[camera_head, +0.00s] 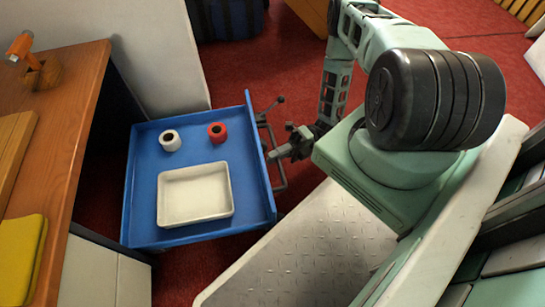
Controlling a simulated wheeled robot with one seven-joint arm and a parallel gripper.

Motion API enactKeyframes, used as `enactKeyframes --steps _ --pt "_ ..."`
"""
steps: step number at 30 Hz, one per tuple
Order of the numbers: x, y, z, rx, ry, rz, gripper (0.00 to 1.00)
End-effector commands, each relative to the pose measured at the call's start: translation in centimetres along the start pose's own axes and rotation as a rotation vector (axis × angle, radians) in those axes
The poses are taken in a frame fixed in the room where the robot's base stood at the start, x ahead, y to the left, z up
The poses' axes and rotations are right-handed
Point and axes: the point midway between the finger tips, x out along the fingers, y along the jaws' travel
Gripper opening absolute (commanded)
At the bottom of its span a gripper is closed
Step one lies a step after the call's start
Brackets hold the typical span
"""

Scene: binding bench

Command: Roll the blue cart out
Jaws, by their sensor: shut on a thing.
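The blue cart (143,187) stands on the red floor beside the wooden bench, its left side close to the bench front. Its top carries a white tray (231,206), a white roll (170,140) and a red roll (217,132). A dark handle (282,182) sticks out from the cart's right side. My gripper (274,154) is at that handle and shut on it. The fingertips are small in view and partly merge with the handle. The cart's wheels are hidden below its top.
The wooden bench (75,130) runs along the left, with a yellow cloth (22,258) and an orange-handled tool (22,48) on it. A pale panel (165,50) stands behind the cart. A dark blue bag (228,18) lies at the back. Red floor (262,65) is open behind my arm.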

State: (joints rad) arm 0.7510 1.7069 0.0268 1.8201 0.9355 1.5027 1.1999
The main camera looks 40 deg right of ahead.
Motion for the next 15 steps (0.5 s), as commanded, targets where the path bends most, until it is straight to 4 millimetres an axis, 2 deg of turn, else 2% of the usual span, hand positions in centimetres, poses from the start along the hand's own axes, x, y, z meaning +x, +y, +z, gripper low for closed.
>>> enactKeyframes --steps 7,8,9,10,15 --pt "-0.11 -0.06 0.16 -0.003 -0.002 -0.004 0.0" --pt "-0.11 -0.07 0.17 -0.003 -0.002 -0.004 0.18" --pt "-0.1 -0.06 0.15 -0.003 -0.002 -0.004 0.29" --pt "-0.09 -0.06 0.15 -0.003 -0.002 -0.003 0.34" --pt "-0.04 -0.04 0.1 -0.002 -0.002 -0.002 0.34"
